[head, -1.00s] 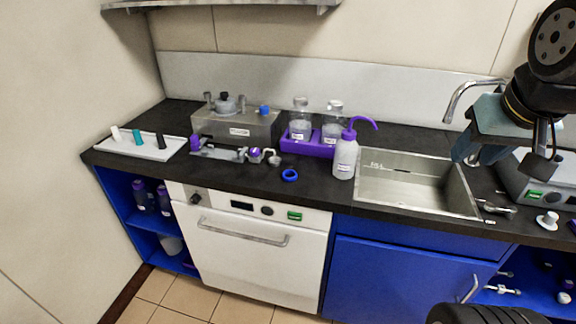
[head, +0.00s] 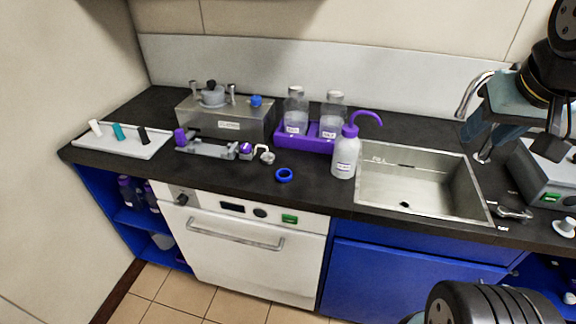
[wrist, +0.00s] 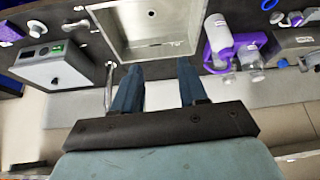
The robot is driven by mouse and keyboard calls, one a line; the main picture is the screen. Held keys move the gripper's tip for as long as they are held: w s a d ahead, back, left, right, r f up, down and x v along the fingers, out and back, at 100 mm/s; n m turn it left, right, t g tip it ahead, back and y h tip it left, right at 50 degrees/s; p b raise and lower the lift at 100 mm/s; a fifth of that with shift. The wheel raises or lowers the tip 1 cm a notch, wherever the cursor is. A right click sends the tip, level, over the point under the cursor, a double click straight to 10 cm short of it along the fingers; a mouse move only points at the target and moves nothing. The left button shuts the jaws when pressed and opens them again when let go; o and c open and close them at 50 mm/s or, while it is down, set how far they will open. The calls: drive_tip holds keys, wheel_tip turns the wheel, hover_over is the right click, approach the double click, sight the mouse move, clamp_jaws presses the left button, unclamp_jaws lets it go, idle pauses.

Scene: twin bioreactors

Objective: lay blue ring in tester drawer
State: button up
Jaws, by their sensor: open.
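The blue ring (head: 284,175) lies flat on the dark counter, in front of the purple bottle rack and left of the wash bottle. It also shows at the top edge of the wrist view (wrist: 269,4). My gripper (head: 484,145) is at the upper right of the head view, above the sink's right end and far from the ring. In the wrist view its two blue fingers (wrist: 160,68) are spread apart with nothing between them. A grey device with a green display (head: 552,185) stands at the right edge, partly cut off. I cannot make out a tester drawer.
A wash bottle (head: 345,155) stands between the ring and the sink (head: 415,185). The purple rack (head: 302,141) with two bottles is behind the ring. Small metal fittings (head: 265,156) lie left of it. The counter front of the ring is clear. A white tray (head: 120,146) is far left.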

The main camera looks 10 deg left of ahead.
drive_tip(key=o, duration=0.3)
drive_tip(key=shift+w+a, duration=0.15)
drive_tip(key=shift+w, duration=0.05)
drive_tip(key=o, duration=0.4)
drive_tip(key=w+a, duration=0.1)
drive_tip(key=w, duration=0.1)
drive_tip(key=w+a+f+n, duration=0.1)
drive_tip(key=w+a, duration=0.1)
drive_tip(key=w+a+n, duration=0.1)
drive_tip(key=w+a, duration=0.1)
drive_tip(key=shift+w+a+f+g+y, duration=0.25)
drive_tip(key=shift+f+g+y, duration=0.05)
drive_tip(key=shift+f+y, duration=0.1)
drive_tip(key=n+g+y, duration=0.1)
drive_tip(key=n+g, duration=0.1)
drive_tip(key=n, duration=0.4)
hover_over(284, 177)
drive_tip(key=s+d, duration=0.4)
wheel_tip(284, 177, down, 14)
drive_tip(key=shift+a+x, duration=0.2)
drive_tip(key=shift+x, duration=2.15)
drive_tip(key=shift+a+x, duration=0.25)
drive_tip(key=shift+x, duration=2.1)
drive_tip(key=shift+a+x, duration=0.2)
drive_tip(key=shift+x, duration=2.2)
